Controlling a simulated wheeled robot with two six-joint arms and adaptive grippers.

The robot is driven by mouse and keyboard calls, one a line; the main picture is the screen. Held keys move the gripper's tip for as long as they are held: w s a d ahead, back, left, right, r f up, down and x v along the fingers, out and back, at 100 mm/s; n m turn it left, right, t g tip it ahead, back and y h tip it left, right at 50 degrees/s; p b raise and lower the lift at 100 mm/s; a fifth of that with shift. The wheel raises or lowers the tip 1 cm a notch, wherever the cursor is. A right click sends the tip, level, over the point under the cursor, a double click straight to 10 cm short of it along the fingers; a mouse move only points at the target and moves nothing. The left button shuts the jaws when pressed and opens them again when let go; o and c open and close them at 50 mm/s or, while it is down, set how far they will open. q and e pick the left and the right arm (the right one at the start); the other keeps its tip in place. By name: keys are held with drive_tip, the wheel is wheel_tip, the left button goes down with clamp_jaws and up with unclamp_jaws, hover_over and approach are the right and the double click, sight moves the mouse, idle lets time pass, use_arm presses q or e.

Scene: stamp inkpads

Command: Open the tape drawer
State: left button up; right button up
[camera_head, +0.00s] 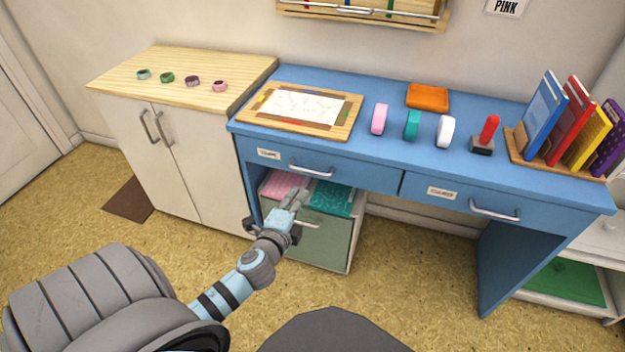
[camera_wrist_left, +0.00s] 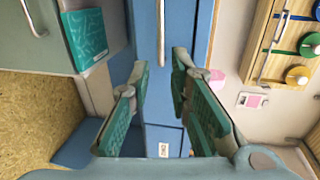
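The blue desk has two shut drawers side by side. The left drawer (camera_head: 340,170) has a silver bar handle (camera_head: 311,171) and a small white label (camera_head: 268,154), too small to read surely. The right drawer (camera_head: 460,200) has its own label (camera_head: 441,192) and handle (camera_head: 495,211). My left gripper (camera_head: 292,198) is below and in front of the left drawer, apart from its handle. In the left wrist view, the fingers (camera_wrist_left: 162,100) are spread and empty, with a drawer handle (camera_wrist_left: 161,30) ahead of the gap and a label (camera_wrist_left: 163,150) between them. My right gripper is out of view.
Below the left drawer stands a greenish cabinet (camera_head: 318,238) with pink and teal packs (camera_head: 333,200) on top. Stamps, pads and a wooden tray (camera_head: 345,132) stand on the desk. A light cabinet (camera_head: 200,180) is at left. The floor under the right drawer is clear.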

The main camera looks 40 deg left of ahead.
sight(313, 173)
use_arm(q)
drive_tip(key=b+x, duration=0.2)
drive_tip(key=x, duration=1.1)
drive_tip(key=shift+w+a+b, duration=0.15)
drive_tip(key=shift+w+b, duration=0.05)
drive_tip(key=shift+b, duration=0.15)
drive_tip(key=shift+w, duration=0.1)
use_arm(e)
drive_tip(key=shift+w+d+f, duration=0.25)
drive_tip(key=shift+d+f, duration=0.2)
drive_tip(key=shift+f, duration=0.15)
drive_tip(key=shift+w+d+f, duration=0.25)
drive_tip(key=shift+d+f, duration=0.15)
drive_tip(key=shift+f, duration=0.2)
use_arm(q)
clamp_jaws()
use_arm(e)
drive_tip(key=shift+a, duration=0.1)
